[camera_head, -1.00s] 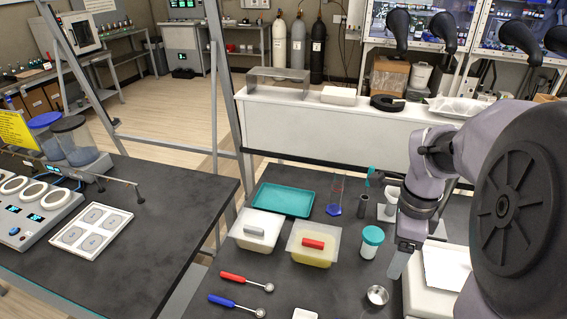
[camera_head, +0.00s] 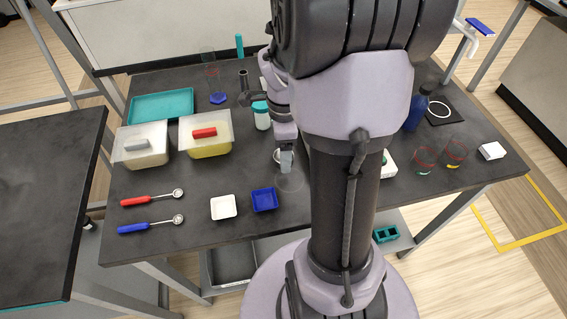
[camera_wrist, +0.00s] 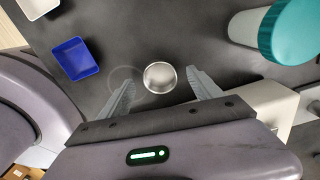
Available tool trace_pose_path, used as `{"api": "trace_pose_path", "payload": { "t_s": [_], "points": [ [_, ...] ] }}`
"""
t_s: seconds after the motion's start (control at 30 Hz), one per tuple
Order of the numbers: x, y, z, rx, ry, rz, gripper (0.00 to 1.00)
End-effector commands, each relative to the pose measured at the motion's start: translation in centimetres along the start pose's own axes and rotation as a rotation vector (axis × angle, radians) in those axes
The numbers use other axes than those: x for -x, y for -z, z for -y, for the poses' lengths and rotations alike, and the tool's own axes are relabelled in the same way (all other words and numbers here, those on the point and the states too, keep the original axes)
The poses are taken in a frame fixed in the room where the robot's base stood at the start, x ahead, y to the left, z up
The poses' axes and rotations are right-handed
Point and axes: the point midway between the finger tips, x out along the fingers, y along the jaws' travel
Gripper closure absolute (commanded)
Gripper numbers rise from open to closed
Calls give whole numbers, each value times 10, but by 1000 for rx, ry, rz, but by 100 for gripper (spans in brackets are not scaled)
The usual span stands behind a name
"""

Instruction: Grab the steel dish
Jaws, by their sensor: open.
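The steel dish (camera_wrist: 160,77) is a small round shiny cup. In the wrist view it lies on the dark table, in line with the gap between my two fingers. My gripper (camera_wrist: 160,78) is open, its fingers apart on either side of the dish in that picture; I cannot tell how far above it they are. In the head view my gripper (camera_head: 286,160) points down over the table and a bit of the dish's rim (camera_head: 277,156) shows beside it; the rest is hidden.
A clear glass dish (camera_wrist: 122,82) sits close beside the steel dish, overlapping my left finger in the wrist view. A blue tray (camera_head: 264,200) and a white tray (camera_head: 223,207) stand nearby. A teal-lidded jar (camera_head: 262,115) stands behind. Spoons (camera_head: 152,198) lie at the left.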

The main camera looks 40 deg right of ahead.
Motion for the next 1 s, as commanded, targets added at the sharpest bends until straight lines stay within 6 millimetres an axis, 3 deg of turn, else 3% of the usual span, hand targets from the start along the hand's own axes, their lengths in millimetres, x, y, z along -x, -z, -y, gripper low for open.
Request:
{"api": "trace_pose_path", "payload": {
  "t_s": [0.07, 0.27, 0.6, 0.87, 1.0],
  "points": [
    [-16, 0, -1, 1, -1, 0, 26],
    [-14, 0, 0, 0, 0, 0, 28],
    [-14, 0, 0, 0, 1, 0, 91],
    [-10, 0, 0, 0, 1, 0, 91],
    [5, 0, 0, 0, 3, 0, 91]
  ]
}}
